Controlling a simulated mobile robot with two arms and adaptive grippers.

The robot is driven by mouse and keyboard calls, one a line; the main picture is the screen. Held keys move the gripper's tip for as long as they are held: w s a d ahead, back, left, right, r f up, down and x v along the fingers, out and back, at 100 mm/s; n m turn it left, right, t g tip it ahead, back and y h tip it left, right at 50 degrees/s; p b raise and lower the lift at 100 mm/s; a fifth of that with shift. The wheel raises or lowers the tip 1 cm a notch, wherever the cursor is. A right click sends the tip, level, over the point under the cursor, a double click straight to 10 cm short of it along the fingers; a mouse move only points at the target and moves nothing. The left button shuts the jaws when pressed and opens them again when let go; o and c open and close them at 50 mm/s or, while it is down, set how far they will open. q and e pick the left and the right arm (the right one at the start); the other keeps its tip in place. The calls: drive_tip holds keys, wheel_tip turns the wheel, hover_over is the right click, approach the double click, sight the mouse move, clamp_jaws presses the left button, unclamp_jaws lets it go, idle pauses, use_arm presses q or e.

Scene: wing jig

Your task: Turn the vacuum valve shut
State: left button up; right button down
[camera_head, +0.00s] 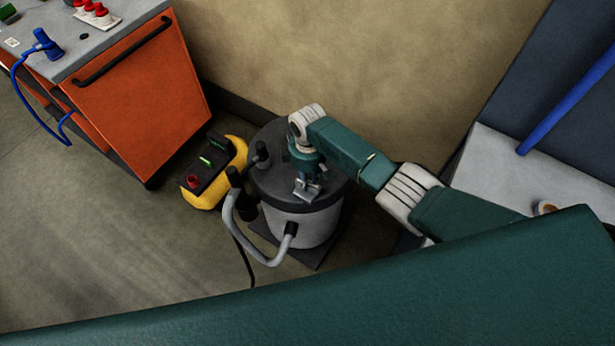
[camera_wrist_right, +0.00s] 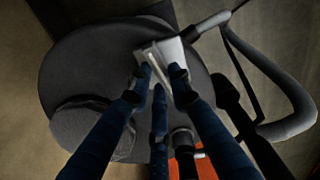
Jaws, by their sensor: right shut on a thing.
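The vacuum pot (camera_head: 300,226) is a grey drum with a dark lid, standing on the floor by the wall. On its lid is a pale metal piece that looks like the valve handle (camera_head: 308,191); it also shows in the right wrist view (camera_wrist_right: 172,50). My right gripper (camera_head: 306,174) reaches down over the lid from the right. In the right wrist view, its blue fingers (camera_wrist_right: 162,78) are closed on the pale handle. The fingers and wrist hide part of the valve. My left gripper is out of view.
A grey hose (camera_head: 256,258) loops from the lid to the pot's side. A yellow and black pump unit (camera_head: 216,172) stands to the left. An orange cabinet (camera_head: 150,92) is at the upper left. A pale surface with a blue bar (camera_head: 565,104) is at the right. Floor at the lower left is clear.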

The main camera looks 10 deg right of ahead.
drive_tip(key=shift+r+m, duration=0.1)
drive_tip(key=shift+m, duration=0.7)
drive_tip(key=shift+w, duration=0.1)
drive_tip(key=c, duration=1.6)
unclamp_jaws()
drive_tip(key=shift+o, duration=0.2)
wheel_tip(320, 180, up, 12)
